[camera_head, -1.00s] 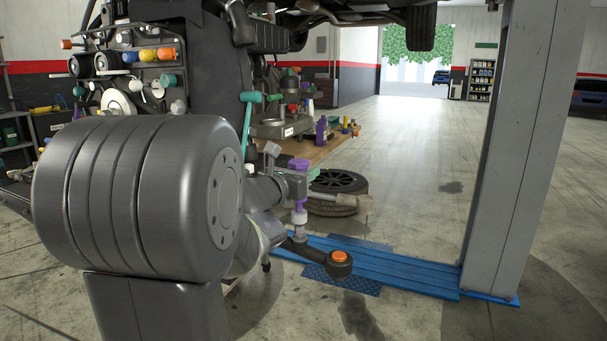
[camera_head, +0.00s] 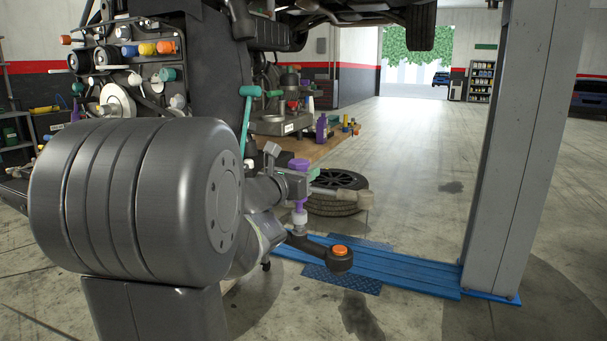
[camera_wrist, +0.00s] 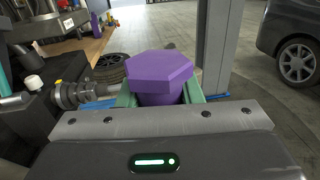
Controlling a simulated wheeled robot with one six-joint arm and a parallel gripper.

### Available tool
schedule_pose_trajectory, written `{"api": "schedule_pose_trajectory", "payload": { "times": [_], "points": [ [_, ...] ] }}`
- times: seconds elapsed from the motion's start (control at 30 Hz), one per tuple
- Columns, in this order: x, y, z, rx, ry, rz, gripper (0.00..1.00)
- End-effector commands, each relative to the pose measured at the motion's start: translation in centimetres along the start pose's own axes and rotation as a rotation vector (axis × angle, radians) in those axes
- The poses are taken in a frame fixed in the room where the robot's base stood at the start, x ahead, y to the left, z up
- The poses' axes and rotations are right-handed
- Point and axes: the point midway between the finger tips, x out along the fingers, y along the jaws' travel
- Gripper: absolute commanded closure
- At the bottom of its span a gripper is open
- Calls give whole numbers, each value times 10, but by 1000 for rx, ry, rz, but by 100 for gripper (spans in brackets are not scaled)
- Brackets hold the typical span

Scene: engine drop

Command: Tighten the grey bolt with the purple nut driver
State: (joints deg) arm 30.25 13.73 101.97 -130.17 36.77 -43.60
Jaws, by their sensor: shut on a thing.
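The purple nut driver (camera_head: 299,164) is held upright in my gripper (camera_head: 312,174). Its wide hexagonal purple head fills the middle of the wrist view (camera_wrist: 160,68). The green fingers of my gripper (camera_wrist: 160,98) close on it from both sides in that view. In the head view its purple shaft runs down below the fingers to a pale grey piece. I cannot tell whether that piece is the driver's socket or the grey bolt. The grey bolt is not clearly told apart in either view, and contact with the driver's tip cannot be judged.
An engine rack with coloured caps (camera_head: 150,48) stands at left, partly behind my arm. A workbench (camera_head: 315,150) with tools, a tyre (camera_head: 338,205), a blue floor plate (camera_head: 390,275) and a grey lift post (camera_head: 520,140) stand beyond. The floor at centre right is clear.

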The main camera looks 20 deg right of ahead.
Motion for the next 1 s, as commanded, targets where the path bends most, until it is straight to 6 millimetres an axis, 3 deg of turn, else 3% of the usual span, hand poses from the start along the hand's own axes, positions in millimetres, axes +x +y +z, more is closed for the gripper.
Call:
{"api": "schedule_pose_trajectory", "payload": {
  "times": [0.8,0.83,1.0],
  "points": [
    [0,0,-13,1,-1,0,95],
    [0,0,-13,1,-1,0,71],
    [0,0,-13,1,-1,0,100]
  ]
}}
